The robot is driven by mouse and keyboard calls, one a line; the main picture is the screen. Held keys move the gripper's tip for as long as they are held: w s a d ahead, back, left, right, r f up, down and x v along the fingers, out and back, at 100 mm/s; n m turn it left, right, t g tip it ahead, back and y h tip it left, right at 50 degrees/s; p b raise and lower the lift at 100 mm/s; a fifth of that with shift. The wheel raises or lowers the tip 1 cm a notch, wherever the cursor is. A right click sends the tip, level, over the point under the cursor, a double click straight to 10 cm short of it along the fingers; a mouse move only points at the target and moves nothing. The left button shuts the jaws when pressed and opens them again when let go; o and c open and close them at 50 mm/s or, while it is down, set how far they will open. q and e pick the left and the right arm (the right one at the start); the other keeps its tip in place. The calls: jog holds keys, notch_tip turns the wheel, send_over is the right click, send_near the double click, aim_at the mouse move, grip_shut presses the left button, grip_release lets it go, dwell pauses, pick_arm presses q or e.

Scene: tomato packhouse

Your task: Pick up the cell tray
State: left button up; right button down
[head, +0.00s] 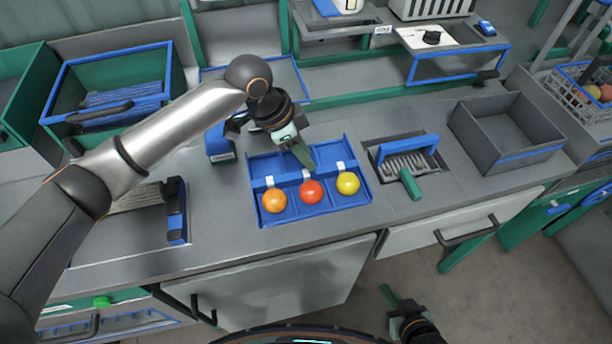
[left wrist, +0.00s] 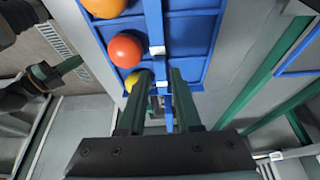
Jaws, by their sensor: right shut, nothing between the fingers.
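The blue cell tray (head: 318,208) sits on the grey counter in the head view. An orange (head: 274,200), a red (head: 311,192) and a yellow tomato (head: 348,183) lie in its front cells. My left gripper (head: 304,157) points down over the tray's middle. In the left wrist view its two fingers (left wrist: 160,72) are apart, on either side of the tray's blue middle rib (left wrist: 153,22); I cannot tell whether they touch it. My right gripper (head: 388,293) is shut and empty, low in front of the counter.
A blue-rimmed green crate (head: 65,75) stands at the back left. A cabinet door (head: 290,280) stands below the counter's front edge.

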aim_at(316, 171)
pick_arm(q)
jog(key=x, duration=0.5)
jog(key=shift+d, duration=0.1)
jog(key=shift+f, duration=0.25)
jog(key=shift+f+p, duration=0.2)
jog(key=shift+p, duration=0.2)
grip_shut()
dwell(0.4)
